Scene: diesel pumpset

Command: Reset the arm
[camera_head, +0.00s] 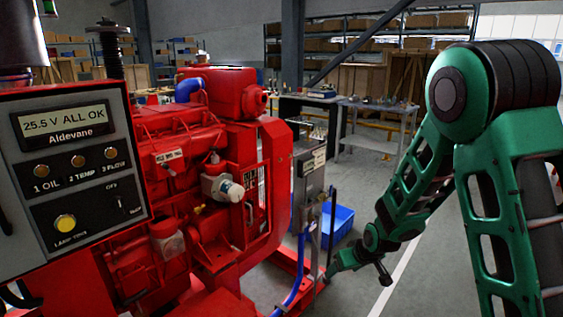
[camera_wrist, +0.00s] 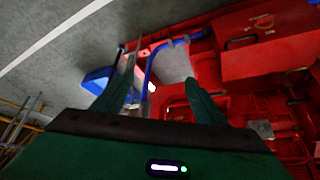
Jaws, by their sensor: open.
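My green arm reaches down on the right side of the head view. My gripper (camera_head: 330,272) is at its low end, beside the lower right of the red diesel engine (camera_head: 185,150). In the wrist view my gripper (camera_wrist: 158,88) shows two green fingers spread apart with nothing held between them. Beyond the fingers are the red frame, a blue hose (camera_wrist: 150,65) and a grey box (camera_wrist: 174,64). In the head view, I cannot tell whether the fingertips touch the frame.
A control panel (camera_head: 75,175) reading "25.5 V ALL OK" stands close at left. A grey post box (camera_head: 310,165), a blue hose (camera_head: 297,285) and a blue bin (camera_head: 337,224) are near my gripper. Workbenches (camera_head: 378,105) stand behind. Grey floor is open around the white line.

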